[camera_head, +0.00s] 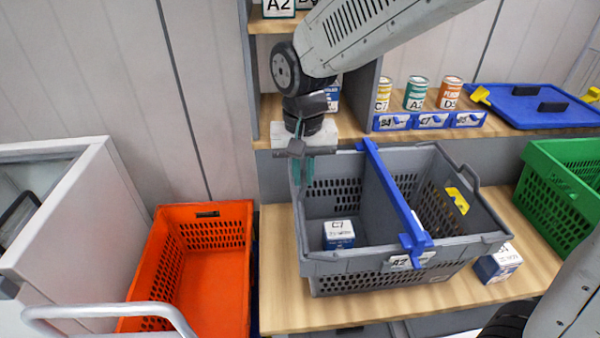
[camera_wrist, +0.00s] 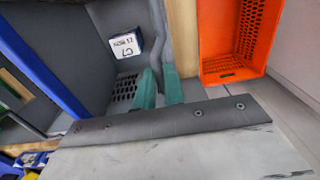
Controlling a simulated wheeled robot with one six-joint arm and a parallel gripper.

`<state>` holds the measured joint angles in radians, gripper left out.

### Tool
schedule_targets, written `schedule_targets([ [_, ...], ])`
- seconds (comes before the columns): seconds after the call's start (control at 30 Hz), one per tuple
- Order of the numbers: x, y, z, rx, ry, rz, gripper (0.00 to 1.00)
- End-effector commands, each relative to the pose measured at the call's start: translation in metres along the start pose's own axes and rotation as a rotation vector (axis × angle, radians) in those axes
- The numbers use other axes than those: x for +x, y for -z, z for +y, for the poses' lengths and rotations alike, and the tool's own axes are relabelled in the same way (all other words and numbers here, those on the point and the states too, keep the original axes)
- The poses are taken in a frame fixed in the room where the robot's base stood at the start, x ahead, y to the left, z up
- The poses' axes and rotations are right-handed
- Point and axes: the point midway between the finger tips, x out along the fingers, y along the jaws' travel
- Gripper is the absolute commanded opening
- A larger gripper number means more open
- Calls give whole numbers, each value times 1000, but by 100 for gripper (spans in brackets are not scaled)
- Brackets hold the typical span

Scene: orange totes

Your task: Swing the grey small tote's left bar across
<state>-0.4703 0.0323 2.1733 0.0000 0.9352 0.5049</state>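The grey tote (camera_head: 345,262) stands on the wooden shelf, with a blue bar (camera_head: 392,195) across its middle from back to front. A thin grey bar (camera_wrist: 157,18) runs along the tote's left rim in the wrist view. My gripper (camera_head: 303,172) points down at the tote's left rim, near the back corner. Its two teal fingers (camera_wrist: 160,82) are a little apart, at the end of the visible part of that bar. Their tips overlap the rim, so I cannot tell whether they grip it. Another grey bar (camera_head: 472,174) shows at the tote's right side.
A white and blue box (camera_head: 339,234) lies in the tote's left half; another box (camera_head: 498,263) stands right of the tote. An orange tote (camera_head: 190,215) is at left, a green crate (camera_head: 565,190) at right. Cans (camera_head: 416,93) and a blue lid (camera_head: 535,104) sit on the shelf behind.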

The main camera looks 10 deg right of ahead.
Motion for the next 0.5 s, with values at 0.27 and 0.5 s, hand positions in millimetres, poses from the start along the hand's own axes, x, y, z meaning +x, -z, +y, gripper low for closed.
schedule_targets([
  [0.27, -5, -1, 14, 2, -2, -2, 6],
  [0.5, -5, -1, 15, 0, -2, -2, 6],
])
